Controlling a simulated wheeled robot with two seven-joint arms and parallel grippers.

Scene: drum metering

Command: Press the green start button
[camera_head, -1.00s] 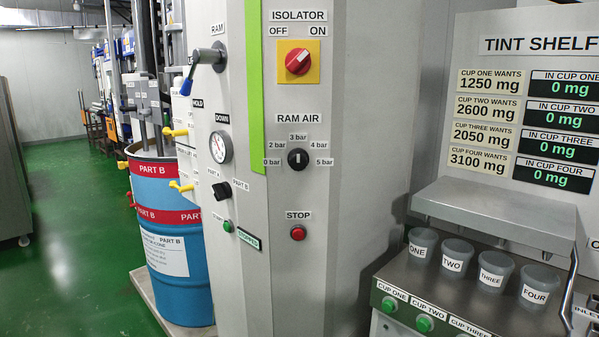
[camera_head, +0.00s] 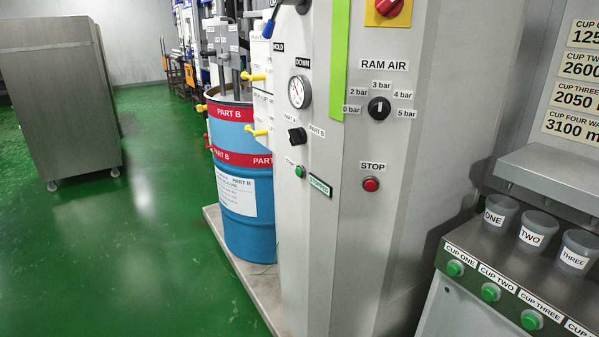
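The green start button (camera_head: 300,172) is a small round button on the left face of the grey cabinet (camera_head: 400,230). Its label, to its left, is partly cut off by the angle and cannot be fully read. A dark sign with green letters, seemingly "STOPPED" (camera_head: 320,187), is just right of it. The red stop button (camera_head: 371,184) is on the cabinet's front face under a "STOP" label. Neither of my grippers shows in the head view.
A blue "PART B" drum (camera_head: 245,205) stands on a low plinth left of the cabinet. Cups (camera_head: 535,231) and green cup buttons (camera_head: 490,292) are on a bench at right. A steel cabinet (camera_head: 65,100) stands at far left. The green floor (camera_head: 150,240) between is clear.

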